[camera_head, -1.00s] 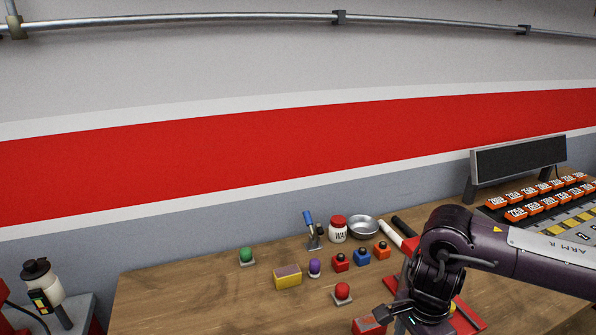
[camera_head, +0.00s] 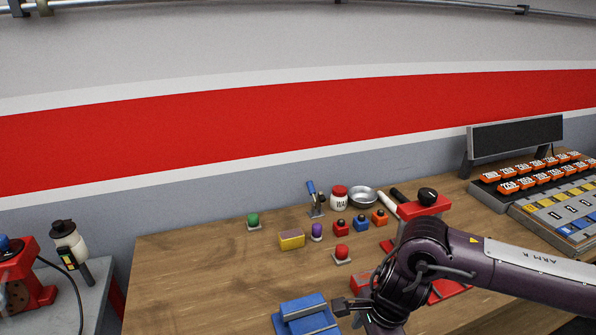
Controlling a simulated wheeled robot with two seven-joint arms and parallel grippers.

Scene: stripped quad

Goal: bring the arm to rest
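My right arm (camera_head: 425,255) comes in from the right over the wooden workbench (camera_head: 200,285). It is bent at a dark joint, and its wrist runs down to the bottom edge of the picture. Its fingers do not show. A small dark part (camera_head: 342,307) sticks out to the left of the wrist, close to a blue block-like fixture (camera_head: 304,315). The arm hides part of a red stand with a black knob (camera_head: 425,205). My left arm and gripper are not in view.
Several small knobs and blocks, a yellow box (camera_head: 292,240), a white jar (camera_head: 339,199) and a metal bowl (camera_head: 363,197) stand along the back. A control panel (camera_head: 545,190) is at right. The bench's left part is clear. A grey side table (camera_head: 85,290) stands left.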

